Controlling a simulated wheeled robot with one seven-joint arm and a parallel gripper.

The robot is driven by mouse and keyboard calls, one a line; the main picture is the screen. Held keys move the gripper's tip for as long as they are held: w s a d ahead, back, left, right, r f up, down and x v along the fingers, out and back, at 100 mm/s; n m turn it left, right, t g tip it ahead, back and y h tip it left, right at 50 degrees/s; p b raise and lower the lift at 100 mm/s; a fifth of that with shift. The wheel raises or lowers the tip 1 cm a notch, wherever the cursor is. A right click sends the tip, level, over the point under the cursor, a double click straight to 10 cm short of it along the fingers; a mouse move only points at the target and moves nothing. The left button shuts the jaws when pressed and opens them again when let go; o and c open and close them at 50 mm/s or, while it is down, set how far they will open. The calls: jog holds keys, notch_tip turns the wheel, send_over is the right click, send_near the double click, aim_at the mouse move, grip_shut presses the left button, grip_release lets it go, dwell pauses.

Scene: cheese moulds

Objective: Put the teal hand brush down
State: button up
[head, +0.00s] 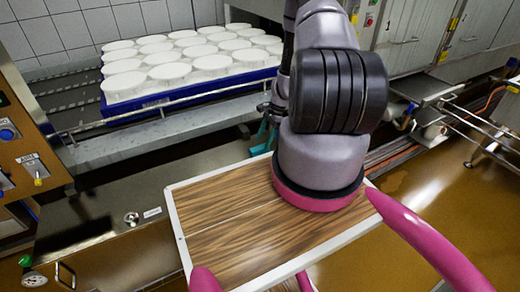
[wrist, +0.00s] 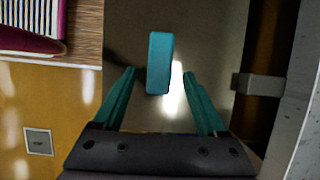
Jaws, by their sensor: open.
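The teal hand brush (wrist: 160,62) shows in the wrist view as a rounded oblong block, upright in the picture, over a dull metallic surface (wrist: 215,60). My gripper (wrist: 159,74) is open, with one teal finger on each side of the brush and a visible gap on both sides. A dark shadow lies left of the brush; I cannot tell whether it touches the surface. In the head view my arm mostly hides this area. Only a bit of teal shows beside the arm, behind the wooden top, and I cannot tell whether it is finger or brush.
A wooden top with a pale rim (head: 215,215) lies in front, under my arm. A blue tray (head: 190,92) of several white round moulds (head: 210,62) stands behind on a metal ledge. A control panel (head: 22,140) is at left. Wet brown floor (head: 425,205) is open at right.

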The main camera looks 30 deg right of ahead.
jog(key=shift+v, duration=2.25)
jog(key=w+a+r+n+t, duration=0.1)
jog(key=a+r+n, duration=0.15)
jog(key=r, duration=0.85)
jog(key=w+a+r+n+t+h, duration=0.1)
jog(key=a+r+n, duration=0.15)
jog(key=r, duration=0.75)
jog(key=w+a+r+n+t, duration=0.1)
jog(key=a+r, duration=0.2)
jog(key=r, duration=0.8)
jog(key=s+a+r+n+t, duration=0.2)
jog(key=s+a+r+n, duration=0.1)
jog(key=s+r, duration=0.8)
jog(key=s+a+r+n+t+h, duration=0.1)
jog(key=s+a+r+n, duration=0.3)
jog(key=s+r, duration=0.7)
jog(key=shift+s+a+t, duration=0.45)
jog(key=shift+a+t, duration=0.25)
jog(key=shift+a, duration=0.5)
